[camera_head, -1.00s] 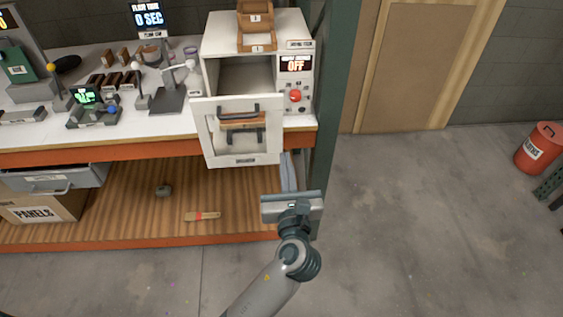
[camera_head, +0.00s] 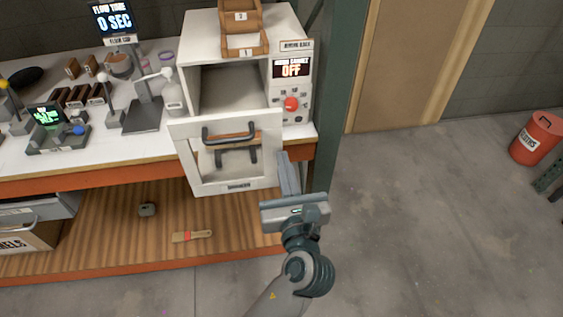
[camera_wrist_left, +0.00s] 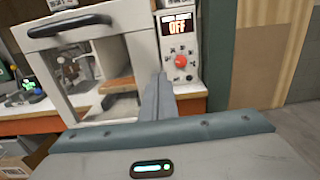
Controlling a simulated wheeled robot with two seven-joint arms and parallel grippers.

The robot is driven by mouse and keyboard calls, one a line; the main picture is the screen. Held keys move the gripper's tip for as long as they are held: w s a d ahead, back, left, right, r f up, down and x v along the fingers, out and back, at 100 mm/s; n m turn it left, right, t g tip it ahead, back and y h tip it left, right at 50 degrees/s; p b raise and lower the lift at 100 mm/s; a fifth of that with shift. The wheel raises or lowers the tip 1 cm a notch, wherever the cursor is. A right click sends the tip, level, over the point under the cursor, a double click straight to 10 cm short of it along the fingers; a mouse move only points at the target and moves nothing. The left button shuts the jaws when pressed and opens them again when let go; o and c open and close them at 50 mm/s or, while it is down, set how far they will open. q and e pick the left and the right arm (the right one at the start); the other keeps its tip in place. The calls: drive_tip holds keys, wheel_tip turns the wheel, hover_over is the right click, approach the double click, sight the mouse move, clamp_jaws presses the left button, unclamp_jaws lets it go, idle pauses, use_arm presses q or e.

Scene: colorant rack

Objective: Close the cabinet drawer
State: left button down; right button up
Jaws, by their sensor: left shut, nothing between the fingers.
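The white cabinet (camera_head: 201,35) stands on the workbench, its drawer (camera_head: 268,150) pulled out toward me. In the left wrist view, the shut fingers (camera_wrist_left: 160,78) show right of the drawer front (camera_wrist_left: 105,20) and below the control panel. My right gripper is not in view.
The control panel (camera_head: 292,90) with a red button and an "OFF" display sits right of the cabinet opening. A green post (camera_head: 345,70) stands to the right. Small devices crowd the bench left of the cabinet.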

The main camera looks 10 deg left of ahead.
use_arm(q)
drive_tip(key=shift+r, duration=0.1)
idle(0.3)
drive_tip(key=p+x, duration=0.2)
drive_tip(key=x, duration=0.1)
drive_tip(key=p+x, duration=0.1)
drive_tip(key=x, duration=0.2)
drive_tip(key=p+x, duration=0.2)
drive_tip(key=x, duration=0.1)
drive_tip(key=shift+w+a+r+p, duration=0.1)
drive_tip(key=shift+w+r+p, duration=0.15)
drive_tip(key=shift+w+p, duration=0.05)
drive_tip(key=p, duration=0.2)
approach(271, 106)
drive_tip(key=w+r, duration=0.1)
drive_tip(key=w+a+r, duration=0.1)
drive_tip(key=r, duration=0.1)
drive_tip(key=w+a+r, duration=0.1)
drive_tip(key=w, duration=0.1)
drive_tip(key=shift+r, duration=0.25)
drive_tip(key=shift+w+a, duration=0.15)
drive_tip(key=shift+w, duration=0.3)
drive_tip(key=shift+r, duration=0.2)
